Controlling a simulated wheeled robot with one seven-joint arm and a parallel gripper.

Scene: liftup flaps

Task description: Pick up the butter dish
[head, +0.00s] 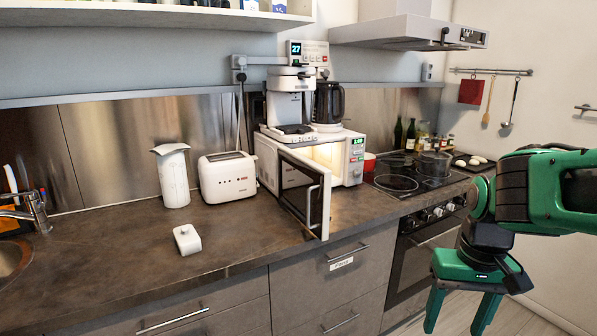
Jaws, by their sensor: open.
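The butter dish (187,240) is a small white lidded box with a knob on top. It sits upright on the dark countertop (110,265), left of the middle, in front of the white jug and the toaster. My gripper (458,318) is at the lower right, in front of the oven, pointing down. Its two green fingers are apart with nothing between them. It is far to the right of the butter dish and clear of the counter.
A microwave (345,158) stands with its door (306,195) swung open over the counter, between my gripper and the butter dish. A toaster (227,177) and a white jug (172,175) stand behind the dish. The counter around the dish is clear. A sink (12,262) is far left.

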